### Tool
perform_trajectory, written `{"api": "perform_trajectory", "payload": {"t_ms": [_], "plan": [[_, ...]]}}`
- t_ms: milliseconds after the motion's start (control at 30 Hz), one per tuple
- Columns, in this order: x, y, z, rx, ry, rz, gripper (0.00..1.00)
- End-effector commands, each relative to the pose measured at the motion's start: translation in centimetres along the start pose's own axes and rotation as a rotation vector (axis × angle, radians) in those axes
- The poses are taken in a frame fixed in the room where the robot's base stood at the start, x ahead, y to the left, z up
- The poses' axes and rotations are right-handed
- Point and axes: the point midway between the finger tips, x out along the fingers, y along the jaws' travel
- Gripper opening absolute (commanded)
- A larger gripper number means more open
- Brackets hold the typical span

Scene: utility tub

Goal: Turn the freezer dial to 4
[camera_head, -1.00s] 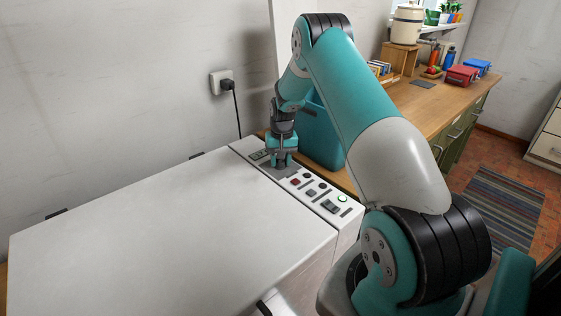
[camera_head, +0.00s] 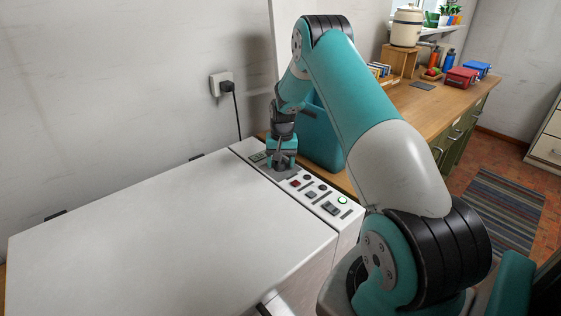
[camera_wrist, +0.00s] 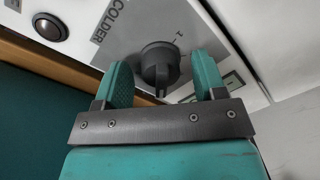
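The freezer dial (camera_wrist: 158,65) is a dark grey round knob with a raised grip bar, on a grey plate marked "COLDER" and with a small "1" beside it. The bar points toward the bottom of the wrist view. My gripper (camera_wrist: 163,72) is open, with one teal finger on each side of the dial and a visible gap on both sides. In the head view my gripper (camera_head: 281,157) is low over the far part of the control strip and hides the dial. The other scale numbers are hidden or unreadable.
The white freezer lid (camera_head: 160,240) lies left of the control strip. A teal tub (camera_head: 320,135) stands close behind on the wooden counter (camera_head: 430,105).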

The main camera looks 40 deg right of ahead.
Motion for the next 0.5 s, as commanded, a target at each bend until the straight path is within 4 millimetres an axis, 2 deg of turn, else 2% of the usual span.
{"api": "perform_trajectory", "payload": {"t_ms": [267,367,500], "plan": [[-0.7,0.0,-0.1,0.000,0.002,-0.001,0.64],[-2.1,0.0,-0.1,0.000,0.004,-0.001,0.64],[-5.3,0.0,-0.2,0.000,0.008,-0.002,0.64]]}}
